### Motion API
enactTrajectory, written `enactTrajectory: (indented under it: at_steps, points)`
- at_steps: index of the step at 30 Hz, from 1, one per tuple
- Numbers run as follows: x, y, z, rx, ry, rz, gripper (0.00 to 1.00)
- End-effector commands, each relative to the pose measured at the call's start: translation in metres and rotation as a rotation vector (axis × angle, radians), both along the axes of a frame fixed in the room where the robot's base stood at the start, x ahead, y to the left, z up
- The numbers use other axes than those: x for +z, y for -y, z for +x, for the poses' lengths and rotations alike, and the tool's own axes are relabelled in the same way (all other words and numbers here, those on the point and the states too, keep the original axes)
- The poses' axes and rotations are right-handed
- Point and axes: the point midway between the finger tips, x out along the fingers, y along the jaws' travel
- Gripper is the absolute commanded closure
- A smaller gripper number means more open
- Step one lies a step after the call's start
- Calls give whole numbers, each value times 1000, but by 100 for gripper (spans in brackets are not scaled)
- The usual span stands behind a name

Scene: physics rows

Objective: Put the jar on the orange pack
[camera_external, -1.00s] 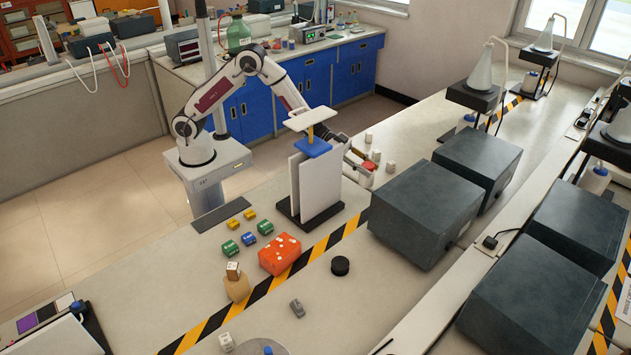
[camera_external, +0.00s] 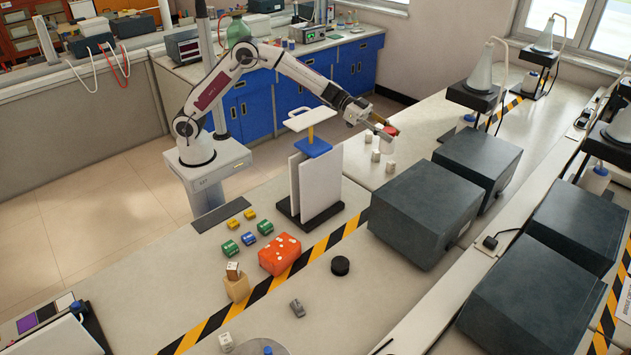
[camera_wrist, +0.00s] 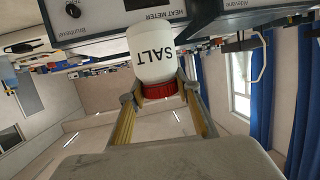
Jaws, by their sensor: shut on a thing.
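The jar (camera_wrist: 152,55) is white with SALT printed on it and has a red lid. In the wrist view my gripper (camera_wrist: 160,92) is shut on it at the lid end. In the external view my gripper (camera_external: 382,127) holds the jar, whose red lid (camera_external: 391,130) shows, raised above the bench at the back. The orange pack (camera_external: 279,255) lies on the bench at front left, well away from the jar. It has white marks on top.
A rack with upright white boards (camera_external: 315,187) and a blue-topped piece stands between my gripper and the orange pack. Small white blocks (camera_external: 390,167) lie below the gripper. Large dark boxes (camera_external: 425,213) stand to the right. Small green, yellow and blue pieces (camera_external: 248,238) lie beside the pack.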

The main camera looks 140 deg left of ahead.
Motion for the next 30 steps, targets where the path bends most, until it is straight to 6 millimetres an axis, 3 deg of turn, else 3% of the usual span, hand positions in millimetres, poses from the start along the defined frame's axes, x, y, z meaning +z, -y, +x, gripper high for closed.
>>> enactTrajectory:
  at_steps: [8,16,22,30]
  points:
    - [56,-17,5,24,5,6,98]
    - [103,-5,21,24,5,5,98]
    - [132,45,50,-28,4,3,98]
    - [140,128,83,-132,1,0,98]
